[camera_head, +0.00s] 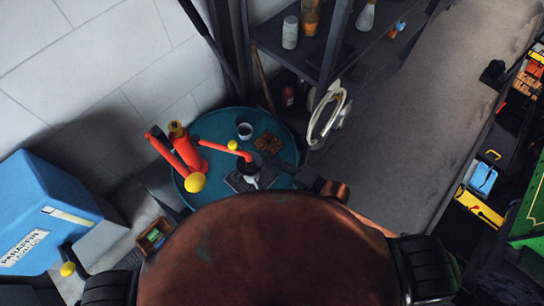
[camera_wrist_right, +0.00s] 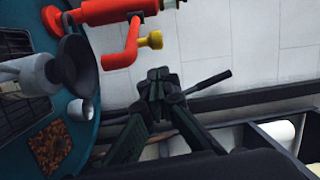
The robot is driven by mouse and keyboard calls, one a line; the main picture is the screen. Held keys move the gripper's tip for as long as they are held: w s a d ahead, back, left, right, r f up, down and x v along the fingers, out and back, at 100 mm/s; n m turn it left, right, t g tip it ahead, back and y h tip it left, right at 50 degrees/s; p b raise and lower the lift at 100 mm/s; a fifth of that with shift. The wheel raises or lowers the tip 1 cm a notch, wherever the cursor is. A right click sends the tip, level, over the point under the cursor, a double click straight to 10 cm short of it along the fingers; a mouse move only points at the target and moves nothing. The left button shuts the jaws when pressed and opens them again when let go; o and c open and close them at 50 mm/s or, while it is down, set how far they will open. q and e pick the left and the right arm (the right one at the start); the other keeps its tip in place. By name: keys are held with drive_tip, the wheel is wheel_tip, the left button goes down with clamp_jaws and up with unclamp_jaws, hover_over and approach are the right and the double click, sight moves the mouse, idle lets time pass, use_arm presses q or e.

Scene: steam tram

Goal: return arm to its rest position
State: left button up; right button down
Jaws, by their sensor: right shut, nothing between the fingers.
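My right gripper (camera_head: 310,181) shows small in the head view, beside the right edge of the round teal table (camera_head: 283,134). Part of its arm is hidden behind the brown dome at the bottom. In the right wrist view its dark fingers (camera_wrist_right: 158,76) are shut together and hold nothing. A red pipe with a yellow knob (camera_wrist_right: 150,40) appears just above and left of the fingertips there; I cannot tell the depth between them. My left gripper is not in view.
A red pump (camera_head: 187,152) with yellow knobs, a small cup (camera_head: 244,130) and a dark funnel (camera_wrist_right: 75,67) are at the table. A dark shelf (camera_head: 322,62) stands behind, a blue paraffin tank (camera_head: 45,215) at left.

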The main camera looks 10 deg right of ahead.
drive_tip(key=shift+v, duration=0.85)
drive_tip(key=shift+w, duration=0.1)
